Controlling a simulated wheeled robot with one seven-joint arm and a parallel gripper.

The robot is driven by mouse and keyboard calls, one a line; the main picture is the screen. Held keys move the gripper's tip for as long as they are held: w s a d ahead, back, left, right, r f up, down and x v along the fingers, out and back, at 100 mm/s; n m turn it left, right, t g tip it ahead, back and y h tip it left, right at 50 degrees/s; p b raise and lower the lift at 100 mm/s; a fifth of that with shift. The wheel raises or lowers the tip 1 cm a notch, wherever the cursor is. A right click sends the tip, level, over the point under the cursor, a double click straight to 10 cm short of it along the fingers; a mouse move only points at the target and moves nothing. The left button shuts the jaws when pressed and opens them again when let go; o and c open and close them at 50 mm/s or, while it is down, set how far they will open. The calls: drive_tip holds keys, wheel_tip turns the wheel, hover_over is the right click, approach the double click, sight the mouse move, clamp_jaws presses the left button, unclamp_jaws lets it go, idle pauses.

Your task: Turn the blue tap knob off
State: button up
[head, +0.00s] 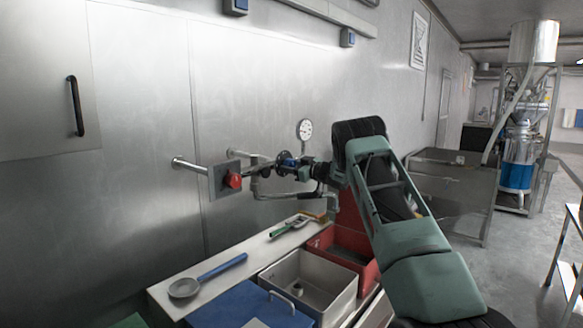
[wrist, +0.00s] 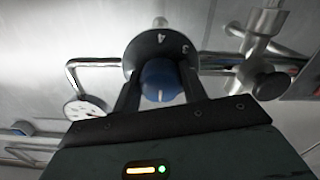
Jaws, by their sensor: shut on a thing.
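The blue tap knob (wrist: 160,80) is in the middle of the wrist view, in front of a round grey dial plate (wrist: 150,48) with the figures 4 and 3 showing. A white mark shows on the knob. My gripper (wrist: 158,92) has one finger on each side of the knob and is shut on it. In the head view the blue knob (head: 286,160) shows small at the pipework on the wall, and my gripper (head: 300,168) reaches it from the right. The fingertips are too small there to make out in detail.
A red knob (head: 234,181) on a grey plate is left of my gripper. A pressure gauge (head: 304,129) is above it. Below are a counter with a ladle (head: 205,278), a grey bin (head: 308,283) and a red bin (head: 345,250). Open floor lies right.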

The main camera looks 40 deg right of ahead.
drive_tip(key=o, duration=1)
drive_tip(key=shift+f, duration=0.15)
drive_tip(key=shift+s+d+b, duration=0.25)
drive_tip(key=shift+s+b, duration=0.9)
drive_tip(key=shift+s, duration=1.75)
drive_tip(key=shift+s+d+b, duration=0.2)
drive_tip(key=shift+s+b, duration=0.95)
drive_tip(key=shift+s, duration=1.8)
drive_tip(key=shift+s+d+b, duration=0.25)
drive_tip(key=shift+s+b, duration=0.9)
drive_tip(key=shift+s, duration=1.75)
drive_tip(key=shift+w, duration=0.1)
